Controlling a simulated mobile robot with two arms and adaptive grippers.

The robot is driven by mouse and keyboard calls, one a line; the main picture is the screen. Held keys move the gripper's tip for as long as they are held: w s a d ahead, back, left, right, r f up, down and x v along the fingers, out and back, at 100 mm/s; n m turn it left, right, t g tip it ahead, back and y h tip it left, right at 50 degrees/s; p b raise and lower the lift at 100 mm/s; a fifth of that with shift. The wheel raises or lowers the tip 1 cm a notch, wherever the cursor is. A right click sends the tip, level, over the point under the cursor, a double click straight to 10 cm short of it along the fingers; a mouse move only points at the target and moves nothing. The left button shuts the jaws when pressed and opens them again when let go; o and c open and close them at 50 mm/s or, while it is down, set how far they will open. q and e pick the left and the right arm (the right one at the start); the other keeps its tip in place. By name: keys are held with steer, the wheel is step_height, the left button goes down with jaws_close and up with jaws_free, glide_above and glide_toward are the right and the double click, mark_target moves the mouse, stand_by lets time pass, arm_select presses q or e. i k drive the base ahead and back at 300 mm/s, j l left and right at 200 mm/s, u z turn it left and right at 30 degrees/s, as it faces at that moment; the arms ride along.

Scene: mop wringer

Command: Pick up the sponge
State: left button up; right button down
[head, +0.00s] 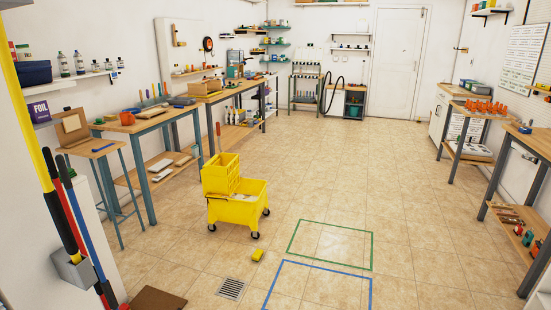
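A small yellow block (257,255), which looks like the sponge, lies on the tiled floor just in front of the mop bucket, apart from it. It is too small to tell its texture. The yellow mop bucket (240,210) stands upright on dark casters, with a yellow wringer (220,174) on its left part. Neither of my grippers is in view.
A floor drain (231,288) lies left of the block. Green (331,224) and blue (318,264) outlines mark the floor to its right. Long handles stand in a grey holder (75,268) at front left. Workbenches line both sides; the middle floor is clear.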

mark_target(258, 253)
steer(key=i, duration=2.4)
